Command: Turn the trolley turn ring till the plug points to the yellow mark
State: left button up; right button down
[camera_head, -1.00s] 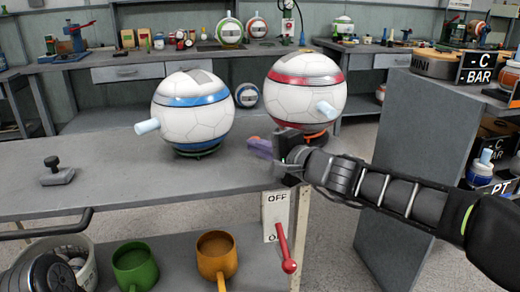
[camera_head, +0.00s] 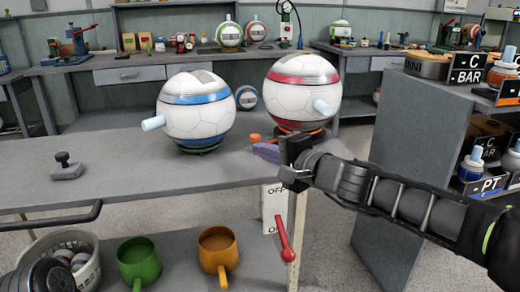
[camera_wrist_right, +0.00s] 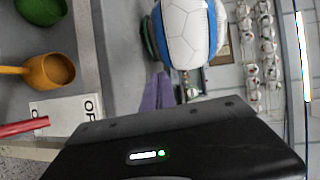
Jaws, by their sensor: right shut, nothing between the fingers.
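Two white panelled balls sit on turn rings on the grey trolley top (camera_head: 105,160). The blue-banded ball (camera_head: 197,118) sits on a green ring (camera_head: 199,149), with its pale blue plug (camera_head: 153,123) pointing left. The red-banded ball (camera_head: 300,100) sits on an orange ring (camera_head: 308,131), with its pale plug (camera_head: 321,106) facing front right. My right gripper (camera_head: 266,151) has purple fingers, shut and empty, in front of the red-banded ball beside a small orange knob (camera_head: 255,138). The fingers also show in the right wrist view (camera_wrist_right: 157,93), below the blue-banded ball. I see no yellow mark.
A red lever (camera_head: 284,240) hangs by an OFF plate at the trolley's front. Green (camera_head: 138,262) and orange (camera_head: 217,252) mugs and a basket (camera_head: 78,245) stand on the lower shelf. A black-knobbed block (camera_head: 66,167) lies on the left top.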

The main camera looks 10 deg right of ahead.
jog(key=s+r, duration=0.1)
jog(key=s, duration=0.6)
jog(key=shift+s+d, duration=0.2)
jog(key=shift+d, duration=0.1)
